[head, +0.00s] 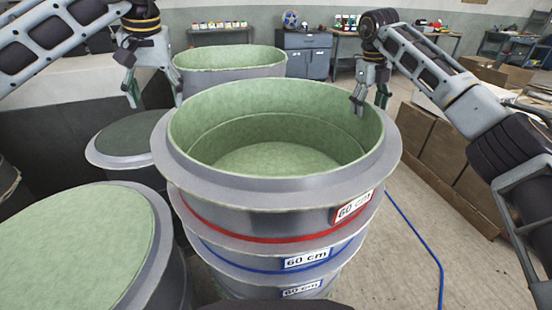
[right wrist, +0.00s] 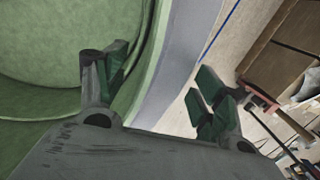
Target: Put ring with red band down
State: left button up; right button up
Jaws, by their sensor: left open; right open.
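The ring with the red band (head: 262,234) is a grey ring with a green inside and a "60 cm" label. It sits on top of a stack, above a ring with a blue band (head: 250,262). My right gripper (head: 370,106) is open at the right rim of the top ring. In the right wrist view its fingers (right wrist: 158,92) straddle the rim, one on the green inner side, one outside; I cannot tell if they touch. My left gripper (head: 155,98) is open above and left of the ring's rim, apart from it.
Other green-topped moulds stand at the left front (head: 75,245), left (head: 130,138) and behind (head: 230,62). Cardboard boxes (head: 440,165) stand on the right. A blue hose (head: 425,245) lies on the floor. A blue cabinet (head: 304,55) and workbenches line the back wall.

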notch_tip(320, 180, up, 12)
jog(key=a, duration=0.1)
jog(key=shift+s+a, duration=0.3)
jog(key=shift+a, duration=0.1)
dwell(0.5)
jog(key=shift+f, duration=0.1)
jog(key=shift+f, duration=0.1)
